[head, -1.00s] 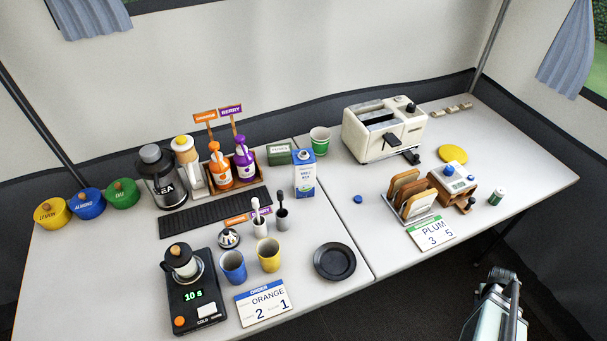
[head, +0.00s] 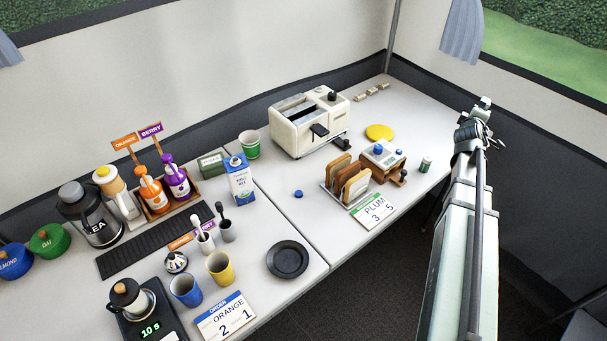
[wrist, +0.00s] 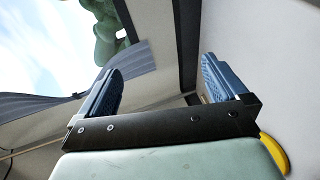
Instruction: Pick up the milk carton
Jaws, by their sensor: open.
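The milk carton (head: 240,180) is white and blue and stands upright near the middle of the table in the head view. A small blue cap (head: 298,193) lies on the table to its right. My gripper (head: 482,118) is at the right, above the table's right end and far from the carton. In the wrist view my gripper (wrist: 160,90) shows its two blue fingers wide apart with nothing between them. The carton is not in the wrist view.
A green cup (head: 249,145) and a green box (head: 212,163) stand behind the carton. A toaster (head: 308,122) and a toast rack (head: 346,182) with bread stand between the carton and my gripper. A black plate (head: 287,259) lies in front.

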